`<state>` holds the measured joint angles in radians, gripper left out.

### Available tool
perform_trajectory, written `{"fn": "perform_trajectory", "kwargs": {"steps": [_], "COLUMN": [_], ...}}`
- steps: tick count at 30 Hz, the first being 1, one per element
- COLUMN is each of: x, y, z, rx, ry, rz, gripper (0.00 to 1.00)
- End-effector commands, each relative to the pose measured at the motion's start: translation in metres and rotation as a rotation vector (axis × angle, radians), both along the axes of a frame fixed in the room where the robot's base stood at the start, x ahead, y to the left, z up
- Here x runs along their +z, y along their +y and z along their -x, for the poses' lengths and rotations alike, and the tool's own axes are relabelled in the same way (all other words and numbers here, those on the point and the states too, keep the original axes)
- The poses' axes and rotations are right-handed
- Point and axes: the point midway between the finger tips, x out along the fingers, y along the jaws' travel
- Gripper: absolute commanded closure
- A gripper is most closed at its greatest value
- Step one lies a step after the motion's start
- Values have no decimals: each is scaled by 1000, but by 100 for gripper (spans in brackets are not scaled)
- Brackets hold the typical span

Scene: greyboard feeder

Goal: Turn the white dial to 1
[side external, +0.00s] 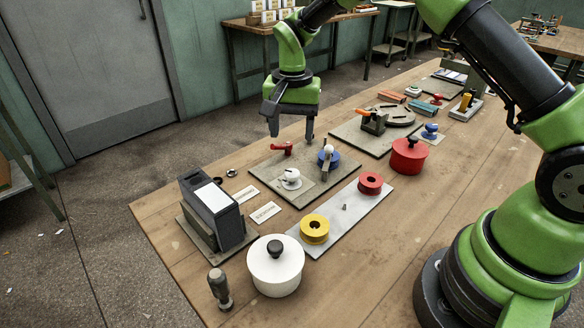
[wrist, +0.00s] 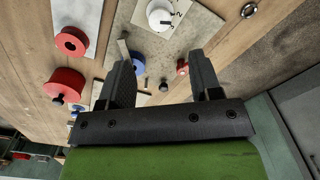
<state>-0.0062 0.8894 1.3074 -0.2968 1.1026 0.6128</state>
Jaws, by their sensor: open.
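The white dial (side external: 290,180) sits on a small pale plate on the grey board (side external: 262,170) in the middle of the bench. In the wrist view the white dial (wrist: 160,14) is at the top edge, partly cut off, with a "2" visible beside it. My gripper (side external: 291,128) is open and empty, pointing down above the back of the board, apart from the dial. In the wrist view my gripper's jaws (wrist: 160,68) are spread, with the dial beyond their tips.
A dark box (side external: 212,212), white lidded pot (side external: 276,268), yellow spool (side external: 314,229) and red spool (side external: 370,183) stand around. A red pot (side external: 409,157) is farther right.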

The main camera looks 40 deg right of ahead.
Motion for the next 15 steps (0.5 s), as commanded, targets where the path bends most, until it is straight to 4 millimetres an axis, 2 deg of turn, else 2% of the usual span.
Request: {"fn": "perform_trajectory", "kwargs": {"steps": [5,15], "x": [-20,-81], "y": [0,0], "z": [0,0], "rx": [-3,-2], "ry": [8,7], "rz": [3,1], "gripper": [42,42]}}
